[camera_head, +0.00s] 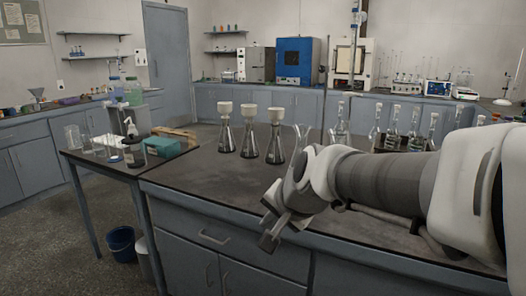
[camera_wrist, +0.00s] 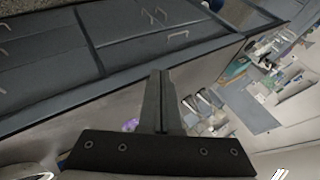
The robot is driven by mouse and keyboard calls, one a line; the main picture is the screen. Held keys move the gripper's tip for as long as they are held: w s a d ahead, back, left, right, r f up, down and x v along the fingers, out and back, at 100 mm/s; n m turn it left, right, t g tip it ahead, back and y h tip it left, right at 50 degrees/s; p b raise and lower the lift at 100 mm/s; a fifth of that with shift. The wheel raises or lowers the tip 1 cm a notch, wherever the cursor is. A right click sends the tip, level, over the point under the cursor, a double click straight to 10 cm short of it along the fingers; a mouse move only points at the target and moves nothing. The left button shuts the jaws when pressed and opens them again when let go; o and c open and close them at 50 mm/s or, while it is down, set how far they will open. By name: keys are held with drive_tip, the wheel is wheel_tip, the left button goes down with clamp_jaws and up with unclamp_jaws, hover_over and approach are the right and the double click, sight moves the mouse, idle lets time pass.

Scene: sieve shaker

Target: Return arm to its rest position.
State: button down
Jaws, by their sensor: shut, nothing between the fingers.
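My arm (camera_head: 385,178) reaches in from the right in the head view, held over the front edge of the dark bench. My gripper (camera_head: 270,238) hangs at its left end, pointing down and to the left, in front of the drawers. In the wrist view the two fingers (camera_wrist: 161,90) are pressed together with nothing between them. The gripper appears clear of the bench in both views.
The dark bench (camera_head: 190,190) carries several flasks with white funnels (camera_head: 249,135) behind my gripper. More glass flasks (camera_head: 393,140) stand behind my arm. A side table (camera_head: 100,158) holds beakers and a teal box (camera_head: 165,147). A blue bucket (camera_head: 121,243) stands on the floor.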

drive_tip(key=s+d+f+n+g+h, duration=0.1)
drive_tip(key=s+d+f+n+h, duration=0.15)
drive_tip(key=s+d, duration=0.6)
drive_tip(key=s+d+f+n+g+h, duration=0.1)
drive_tip(key=s+d+n, duration=0.35)
drive_tip(key=s, duration=0.65)
wheel_tip(320, 180, up, 22)
drive_tip(key=p, duration=2.2)
drive_tip(key=shift+w, duration=0.25)
